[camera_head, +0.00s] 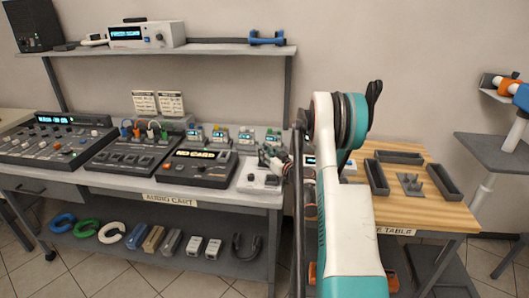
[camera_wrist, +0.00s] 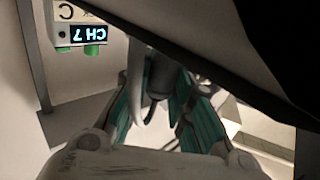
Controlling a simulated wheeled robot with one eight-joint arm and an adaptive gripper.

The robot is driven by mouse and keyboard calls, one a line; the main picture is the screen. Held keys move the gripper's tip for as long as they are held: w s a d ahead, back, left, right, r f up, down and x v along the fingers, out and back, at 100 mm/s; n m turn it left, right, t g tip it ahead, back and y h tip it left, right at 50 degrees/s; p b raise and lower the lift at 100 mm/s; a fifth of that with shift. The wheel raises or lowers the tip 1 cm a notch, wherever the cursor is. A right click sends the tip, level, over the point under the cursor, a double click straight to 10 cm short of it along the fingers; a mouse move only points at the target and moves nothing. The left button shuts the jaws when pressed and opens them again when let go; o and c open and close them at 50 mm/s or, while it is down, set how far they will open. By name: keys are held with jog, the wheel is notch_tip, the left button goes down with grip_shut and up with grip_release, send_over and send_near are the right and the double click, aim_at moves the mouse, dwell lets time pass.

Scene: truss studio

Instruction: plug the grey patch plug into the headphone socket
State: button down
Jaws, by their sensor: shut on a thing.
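My gripper (camera_wrist: 158,112) is shut on a dark cylindrical plug body (camera_wrist: 157,82) between its teal finger pads in the wrist view. It looks like the grey patch plug, but its colour is unclear in shadow. A pale grey curved piece, perhaps its cable, runs beside it. In the head view my gripper (camera_head: 272,163) is low over the right end of the audio cart, beside a white box (camera_head: 256,180). The plug's tip is hidden. I cannot tell which opening is the headphone socket, nor whether the plug touches it.
A small unit with a "CH 7" display (camera_wrist: 90,33) is close at the wrist view's upper left. Mixers and a "NO CARD" recorder (camera_head: 200,166) fill the cart to the left. A shelf (camera_head: 215,49) hangs above. The wooden table (camera_head: 420,207) at right holds grey trays.

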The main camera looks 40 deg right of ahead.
jog(key=shift+r+p, duration=0.3)
jog(key=shift+r, duration=0.45)
jog(key=shift+f+b, duration=0.3)
jog(key=shift+f, duration=0.5)
dwell(1.4)
jog(key=shift+r+p, duration=0.3)
jog(key=shift+r, duration=0.5)
jog(key=shift+f, duration=0.75)
dwell(1.4)
jog(key=c, duration=1.7)
grip_release()
